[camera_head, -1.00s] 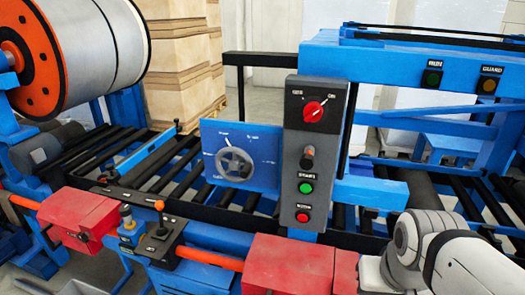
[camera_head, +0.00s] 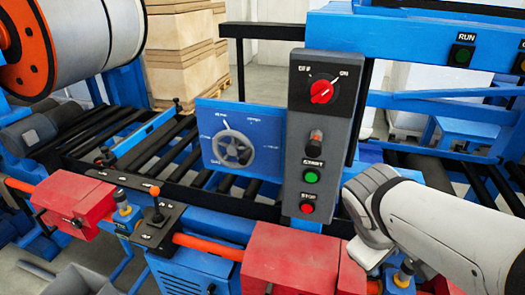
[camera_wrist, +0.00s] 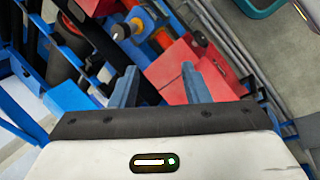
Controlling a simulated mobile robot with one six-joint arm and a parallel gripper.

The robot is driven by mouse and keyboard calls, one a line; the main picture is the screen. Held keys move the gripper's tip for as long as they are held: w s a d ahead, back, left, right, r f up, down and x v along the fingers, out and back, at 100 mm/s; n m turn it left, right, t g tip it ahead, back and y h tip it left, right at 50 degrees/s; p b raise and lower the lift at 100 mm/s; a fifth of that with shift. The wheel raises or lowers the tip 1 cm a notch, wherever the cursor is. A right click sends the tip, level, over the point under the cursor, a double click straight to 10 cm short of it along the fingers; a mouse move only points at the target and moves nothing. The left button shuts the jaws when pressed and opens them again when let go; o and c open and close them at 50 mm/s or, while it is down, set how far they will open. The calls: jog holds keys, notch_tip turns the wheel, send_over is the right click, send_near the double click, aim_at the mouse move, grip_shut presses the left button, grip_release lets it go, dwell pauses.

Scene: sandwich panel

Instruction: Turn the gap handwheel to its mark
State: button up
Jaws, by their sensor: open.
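The gap handwheel (camera_head: 233,149) is a grey spoked wheel on a blue plate (camera_head: 270,135) with small white markings around it, left of the grey control box. The markings are too small to read, and I cannot tell which is the mark. In the wrist view my gripper (camera_wrist: 160,85) has its two blue-grey fingers apart, with nothing held between them. The handwheel is not recognisable there. In the head view my white arm is at the right, well apart from the wheel, and the fingers cannot be made out.
The grey control box (camera_head: 299,240) carries a red rotary switch (camera_head: 321,91), a black knob, a green start button (camera_head: 311,176) and a red stop button (camera_head: 307,208). Red boxes (camera_head: 285,262), an orange bar (camera_head: 210,246) and a lever unit (camera_head: 155,222) line the front. Black rollers lie behind.

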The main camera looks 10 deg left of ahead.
jog(key=w+a+n+t+h+b, duration=0.25)
jog(key=w+a+n, duration=0.2)
jog(key=n, duration=0.35)
jog(key=n+t+y+b, duration=0.2)
jog(key=n+t+y, duration=0.3)
jog(key=n+t, duration=1.15)
send_near(242, 162)
jog(key=w+r+n+g, duration=0.3)
jog(key=g, duration=0.1)
jog(key=w, duration=0.5)
jog(key=w+p, duration=0.1)
jog(key=w, duration=0.1)
jog(key=shift+w+d+r, duration=0.2)
jog(key=shift+w+d, duration=0.05)
jog(key=shift+d, duration=0.1)
